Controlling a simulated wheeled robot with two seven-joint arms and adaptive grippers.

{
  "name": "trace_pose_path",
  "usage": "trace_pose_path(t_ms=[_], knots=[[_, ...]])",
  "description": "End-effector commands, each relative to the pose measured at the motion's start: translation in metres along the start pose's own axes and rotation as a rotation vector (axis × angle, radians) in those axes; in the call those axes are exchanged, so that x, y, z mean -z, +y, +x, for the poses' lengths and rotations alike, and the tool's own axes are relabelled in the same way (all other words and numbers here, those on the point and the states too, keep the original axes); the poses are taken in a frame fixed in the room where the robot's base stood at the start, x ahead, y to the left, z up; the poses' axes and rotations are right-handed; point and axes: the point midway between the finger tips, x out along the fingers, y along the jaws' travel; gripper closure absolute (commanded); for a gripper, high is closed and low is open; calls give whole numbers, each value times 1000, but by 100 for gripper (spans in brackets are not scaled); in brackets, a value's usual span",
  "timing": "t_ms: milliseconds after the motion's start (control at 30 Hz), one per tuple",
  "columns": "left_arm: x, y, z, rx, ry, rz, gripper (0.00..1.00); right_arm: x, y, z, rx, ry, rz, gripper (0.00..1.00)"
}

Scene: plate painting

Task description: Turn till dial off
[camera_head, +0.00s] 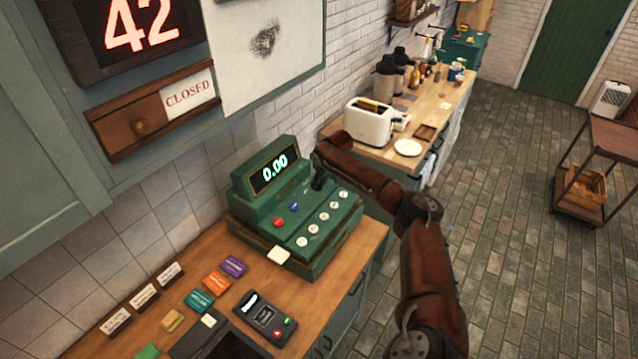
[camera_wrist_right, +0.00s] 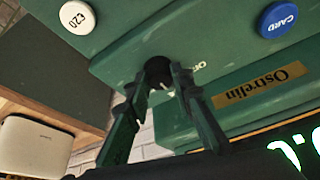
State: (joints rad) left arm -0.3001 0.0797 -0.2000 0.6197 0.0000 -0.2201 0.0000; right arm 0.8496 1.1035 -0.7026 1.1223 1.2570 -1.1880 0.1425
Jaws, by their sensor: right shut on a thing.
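The green till (camera_head: 300,215) stands on the wooden counter, its display (camera_head: 272,172) lit with 0.00. My right gripper (camera_head: 318,175) reaches in from the right and sits at the till's upper right, beside the display. In the right wrist view, the till's dark round dial (camera_wrist_right: 157,66) lies between the fingertips of my right gripper (camera_wrist_right: 160,80), which is shut on it. White lettering that looks like OFF (camera_wrist_right: 200,66) is partly visible beside the dial. The fingers hide part of the dial, so I cannot tell its setting. My left gripper is not in view.
The till has a red button (camera_head: 279,222), a blue button (camera_head: 294,207) and several white keys near the gripper. A card reader (camera_head: 266,314) and coloured cards lie on the counter. A white toaster (camera_head: 369,122) stands on the counter behind.

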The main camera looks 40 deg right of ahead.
Motion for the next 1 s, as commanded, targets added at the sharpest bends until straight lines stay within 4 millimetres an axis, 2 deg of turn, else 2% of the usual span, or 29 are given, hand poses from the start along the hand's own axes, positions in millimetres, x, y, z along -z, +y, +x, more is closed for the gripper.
trace_pose_path(t_ms=[167, 567, 800, 1000], knots=[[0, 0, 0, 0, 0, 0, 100, 0, 0, 0, -1, 0, 0, 100], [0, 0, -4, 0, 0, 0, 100, 0, 1, 0, 25, -2, -55, 100], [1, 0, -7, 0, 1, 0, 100, 0, 1, 0, 89, 0, -202, 100], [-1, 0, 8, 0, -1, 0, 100, 0, 2, 4, 160, 2, -372, 100]])
